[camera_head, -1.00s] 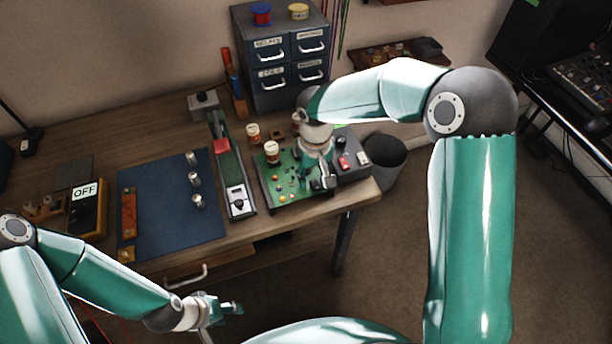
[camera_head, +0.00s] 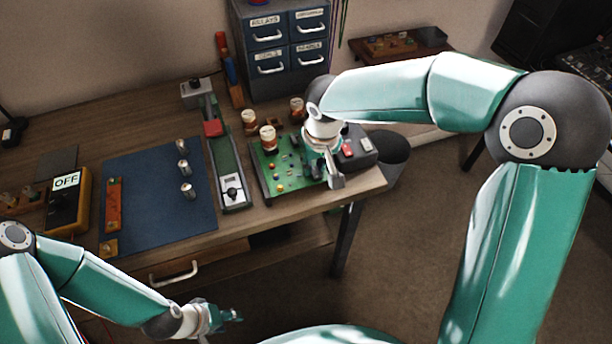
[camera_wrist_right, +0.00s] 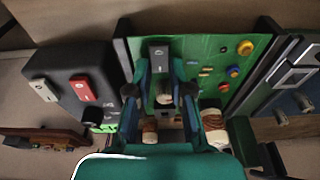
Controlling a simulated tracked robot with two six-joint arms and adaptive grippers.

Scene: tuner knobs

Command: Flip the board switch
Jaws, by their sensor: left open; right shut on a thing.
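The green circuit board (camera_head: 262,187) lies near the table's front right, with small coloured parts on it. It also shows in the right wrist view (camera_wrist_right: 205,48). My right gripper (camera_head: 334,180) reaches down over the board's right side. In the right wrist view, its fingers (camera_wrist_right: 161,72) stand on either side of the board switch, a grey plate (camera_wrist_right: 158,51) with a small lever, and are shut on it. The fingers partly hide the lever, so its position is unclear. My left gripper (camera_head: 228,316) is open and empty, low in front of the table.
A dark box with a red rocker (camera_head: 347,150) and a pale rocker (camera_head: 366,144) stands right beside the board.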

